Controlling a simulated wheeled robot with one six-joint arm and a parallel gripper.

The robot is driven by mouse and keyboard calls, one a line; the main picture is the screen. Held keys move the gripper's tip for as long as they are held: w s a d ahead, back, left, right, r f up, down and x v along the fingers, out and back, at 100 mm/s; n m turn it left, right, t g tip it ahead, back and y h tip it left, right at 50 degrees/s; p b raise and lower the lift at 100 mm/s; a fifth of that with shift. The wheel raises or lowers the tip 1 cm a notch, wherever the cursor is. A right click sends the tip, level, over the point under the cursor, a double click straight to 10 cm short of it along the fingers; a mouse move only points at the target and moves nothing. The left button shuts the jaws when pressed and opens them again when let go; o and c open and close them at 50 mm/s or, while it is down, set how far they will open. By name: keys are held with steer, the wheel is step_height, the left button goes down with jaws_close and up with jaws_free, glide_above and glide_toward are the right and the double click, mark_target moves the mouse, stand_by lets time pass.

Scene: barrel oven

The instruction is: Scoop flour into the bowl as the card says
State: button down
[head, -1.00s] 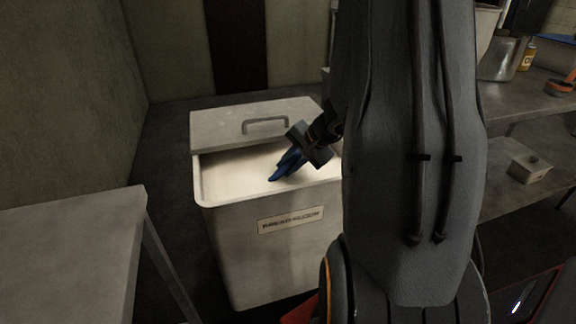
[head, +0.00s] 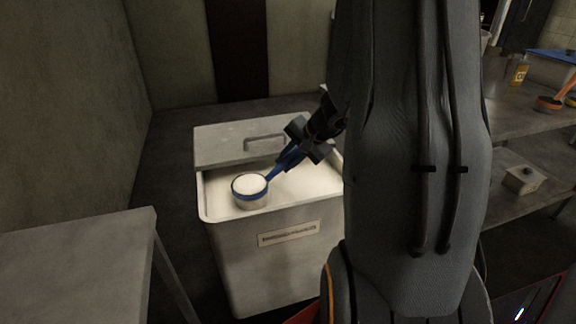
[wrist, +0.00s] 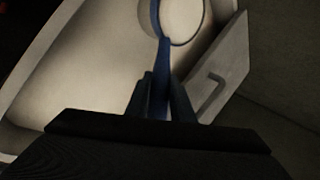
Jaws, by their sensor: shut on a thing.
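A scoop (head: 250,188) with a blue handle and a blue-rimmed round cup is full of white flour, in the head view. My gripper (head: 297,153) is shut on the scoop's handle and holds the cup upright over the front left of the flour bin. The wrist view shows the handle (wrist: 159,85) between the fingers, with part of the cup at the top edge. The flour bin (head: 268,265) is a pale box with a label on its front. Flour (head: 310,180) shows inside it. No bowl or card can be made out.
The bin's lid (head: 225,148) with a grey handle covers its rear part. A bare table (head: 75,250) stands at the left. A shelf bench at the right bears an orange-handled tool (head: 548,103), a yellow bottle (head: 519,72) and a small lidded box (head: 523,180) lower down.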

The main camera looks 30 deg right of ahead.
step_height(320, 180, up, 14)
steer(key=p, duration=0.9)
steer(key=shift+p, duration=0.4)
